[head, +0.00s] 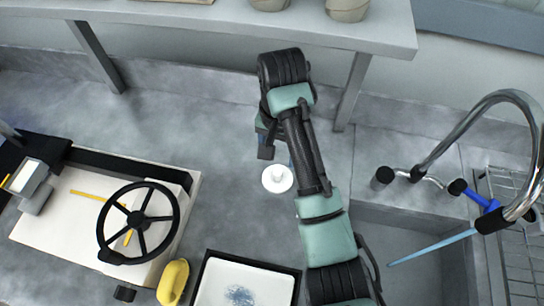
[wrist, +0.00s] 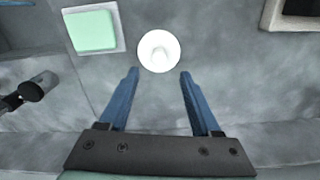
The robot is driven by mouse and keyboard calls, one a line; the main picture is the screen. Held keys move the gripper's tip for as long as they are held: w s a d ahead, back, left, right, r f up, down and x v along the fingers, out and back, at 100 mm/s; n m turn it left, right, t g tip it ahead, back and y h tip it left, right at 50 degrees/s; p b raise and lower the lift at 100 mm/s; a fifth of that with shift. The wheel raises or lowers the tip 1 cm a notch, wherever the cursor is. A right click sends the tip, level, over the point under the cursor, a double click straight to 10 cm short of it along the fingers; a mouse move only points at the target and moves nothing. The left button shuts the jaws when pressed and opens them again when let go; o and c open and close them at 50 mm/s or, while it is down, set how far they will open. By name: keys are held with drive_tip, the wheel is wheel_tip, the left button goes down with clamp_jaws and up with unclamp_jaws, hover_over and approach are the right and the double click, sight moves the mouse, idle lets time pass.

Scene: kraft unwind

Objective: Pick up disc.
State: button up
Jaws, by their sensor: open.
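The disc (head: 277,179) is a round white piece with a small raised knob in its middle. It lies flat on the grey counter, just below my gripper in the head view. In the wrist view the disc (wrist: 159,51) sits just beyond the fingertips, centred between them. My gripper (wrist: 159,72) is open, with its two blue fingers spread apart and nothing between them. In the head view the fingers are mostly hidden behind my wrist and arm. How high they are above the counter I cannot tell.
A white tray (head: 213,290) with a dark rim is at the front, near a yellow object (head: 173,282). A black handwheel (head: 138,222) stands on a pale board at left. A sink (head: 405,240) with a chrome faucet (head: 452,135) is at right. A shelf (head: 230,22) runs behind.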

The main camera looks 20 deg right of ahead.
sight(278, 171)
drive_tip(key=f+b, duration=0.1)
drive_tip(key=f, duration=0.1)
drive_tip(key=f+b, duration=0.1)
drive_tip(key=shift+s+f+b, duration=0.25)
drive_tip(key=shift+f+b, duration=0.05)
drive_tip(key=shift+b, duration=0.05)
drive_tip(key=shift+f+p, duration=0.35)
drive_tip(key=shift+f, duration=1.4)
clamp_jaws()
